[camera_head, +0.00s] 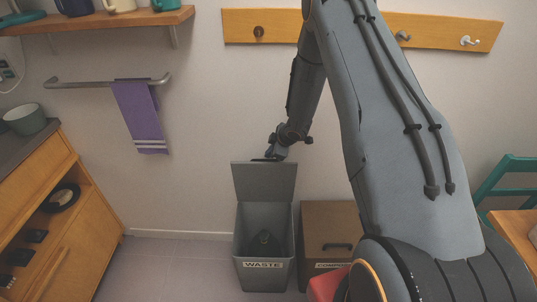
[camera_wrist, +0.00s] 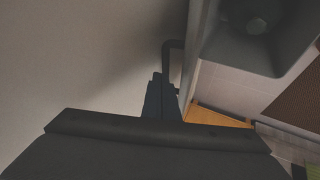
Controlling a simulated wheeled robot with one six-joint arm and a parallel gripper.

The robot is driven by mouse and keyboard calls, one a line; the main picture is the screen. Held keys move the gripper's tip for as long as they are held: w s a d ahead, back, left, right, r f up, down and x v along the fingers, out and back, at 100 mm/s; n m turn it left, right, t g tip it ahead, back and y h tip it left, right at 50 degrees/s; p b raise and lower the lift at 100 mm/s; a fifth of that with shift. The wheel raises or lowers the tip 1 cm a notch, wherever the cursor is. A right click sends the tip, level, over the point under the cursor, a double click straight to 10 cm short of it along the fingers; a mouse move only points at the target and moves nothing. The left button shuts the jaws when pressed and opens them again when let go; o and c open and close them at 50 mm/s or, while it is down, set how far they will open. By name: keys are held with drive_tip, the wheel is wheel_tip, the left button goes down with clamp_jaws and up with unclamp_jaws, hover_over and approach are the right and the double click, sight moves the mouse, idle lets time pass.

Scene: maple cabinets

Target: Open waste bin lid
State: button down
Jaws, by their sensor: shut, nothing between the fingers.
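The grey waste bin (camera_head: 263,278), labelled WASTE, stands on the floor by the wall. Its lid (camera_head: 264,182) is raised upright at the back, and the bin's inside shows with a dark shape in it. My gripper (camera_head: 268,158) is shut and empty at the lid's top edge. In the wrist view, my gripper's fingers (camera_wrist: 158,88) are together beside the lid, on its wall side. A dark bracket-shaped handle (camera_wrist: 172,48) stands out from the lid near the fingertips; I cannot tell whether they touch. The bin's inside (camera_wrist: 255,30) shows at the upper right.
A brown bin (camera_head: 328,225) with a partly hidden label stands right of the waste bin. A wooden cabinet (camera_head: 85,255) is at the left, and a towel rail (camera_head: 90,84) with a purple towel is on the wall. A red object (camera_head: 326,286) is at the lower right. Floor left of the bin is clear.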

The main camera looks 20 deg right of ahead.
wheel_tip(320, 180, up, 7)
drive_tip(key=s+d+p, duration=0.2)
drive_tip(key=p, duration=0.3)
drive_tip(key=shift+f, duration=0.15)
drive_tip(key=shift+d, duration=0.1)
drive_tip(key=c, duration=1.4)
unclamp_jaws()
drive_tip(key=shift+o, duration=0.2)
drive_tip(key=shift+r+p, duration=2.15)
drive_tip(key=shift+r, duration=4.8)
